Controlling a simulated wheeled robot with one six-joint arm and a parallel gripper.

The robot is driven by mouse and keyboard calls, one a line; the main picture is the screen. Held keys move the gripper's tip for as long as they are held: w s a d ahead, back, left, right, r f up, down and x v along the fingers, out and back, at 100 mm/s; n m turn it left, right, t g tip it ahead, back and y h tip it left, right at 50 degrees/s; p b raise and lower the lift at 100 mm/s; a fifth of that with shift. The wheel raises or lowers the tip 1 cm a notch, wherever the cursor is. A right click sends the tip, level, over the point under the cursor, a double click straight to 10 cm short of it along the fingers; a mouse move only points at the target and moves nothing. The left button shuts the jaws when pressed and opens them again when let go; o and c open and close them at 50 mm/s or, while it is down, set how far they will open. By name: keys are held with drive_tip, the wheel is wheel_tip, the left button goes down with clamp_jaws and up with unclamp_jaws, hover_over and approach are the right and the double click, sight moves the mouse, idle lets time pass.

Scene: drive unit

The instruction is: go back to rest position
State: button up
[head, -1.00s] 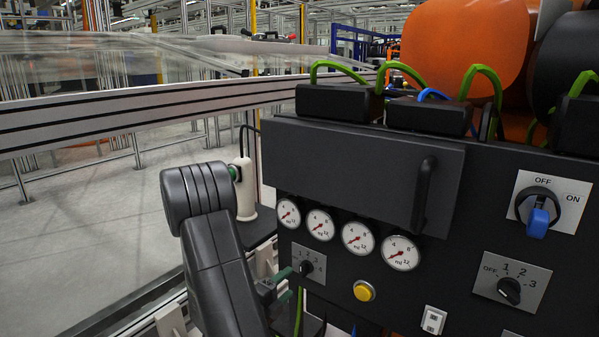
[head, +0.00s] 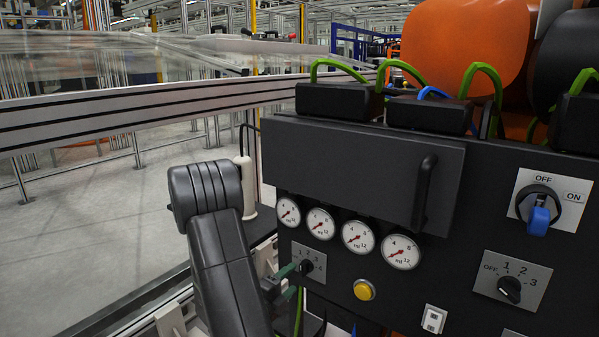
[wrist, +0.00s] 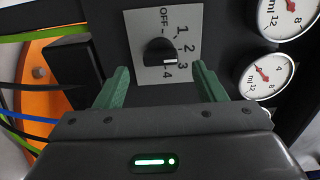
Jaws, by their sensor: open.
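My gripper (head: 297,276) is in front of the small selector knob (head: 306,266) at the left of the black panel. In the wrist view my gripper (wrist: 158,80) is open, with its two green fingers apart and nothing between them that it grips. I cannot tell the exact gap between fingertips and plate. In the head view my arm partly hides the gripper body.
Round gauges (head: 357,238) sit right beside the knob plate. A yellow button (head: 364,290), a blue-handled switch (head: 538,216) and another selector (head: 509,290) are farther right. A drawer handle (head: 424,190) juts out above. Cables (wrist: 20,125) run at left in the wrist view. Open floor (head: 70,220) lies left.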

sight(301, 272)
drive_tip(key=b+x, duration=0.1)
drive_tip(key=x, duration=0.4)
drive_tip(key=shift+w+d, duration=0.15)
drive_tip(key=shift+d, duration=0.05)
drive_tip(key=shift+a+r+n+p, duration=0.1)
drive_tip(key=shift+a+n+p, duration=0.2)
drive_tip(key=shift+n, duration=0.5)
drive_tip(key=n+p, duration=0.4)
drive_tip(key=shift+d+r, duration=0.1)
drive_tip(key=shift+d, duration=0.05)
drive_tip(key=n+p, duration=0.4)
drive_tip(key=p, duration=0.2)
drive_tip(key=n+p, duration=0.2)
drive_tip(key=p, duration=0.1)
drive_tip(key=n+p, duration=0.2)
drive_tip(key=shift+s+n+p, duration=0.2)
drive_tip(key=shift+n+p, duration=0.1)
drive_tip(key=shift+p, duration=0.1)
drive_tip(key=shift+f+n+p, duration=0.25)
drive_tip(key=shift+n+p, duration=0.65)
drive_tip(key=shift+p, duration=0.1)
drive_tip(key=shift+s+d, duration=0.1)
